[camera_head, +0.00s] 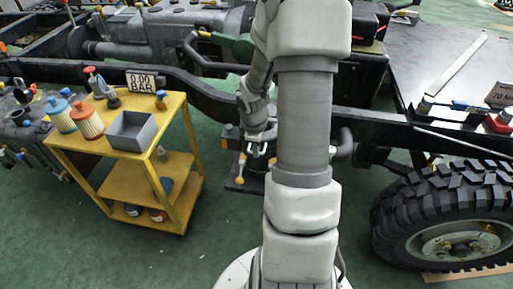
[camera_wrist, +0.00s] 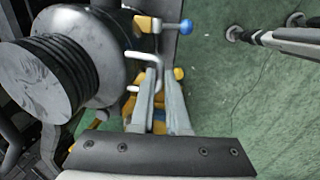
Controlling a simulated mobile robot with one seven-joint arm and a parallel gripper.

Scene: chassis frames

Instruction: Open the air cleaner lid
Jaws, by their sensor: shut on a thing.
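A ribbed black cylinder with a grey end (camera_wrist: 35,80) is at the left of the wrist view. In the head view my gripper (camera_head: 256,150) is low beside the chassis rail, with a yellow lever (camera_head: 241,168) near it. The lid's edge is not clear.
A yellow cart (camera_head: 120,165) with filters and a grey bin (camera_head: 132,130) stands at the left. The chassis rail (camera_head: 395,130) and a large tyre (camera_head: 450,215) are at the right. A blue-knobbed lever (camera_wrist: 172,25) lies beyond my fingertips. Green floor is open in front.

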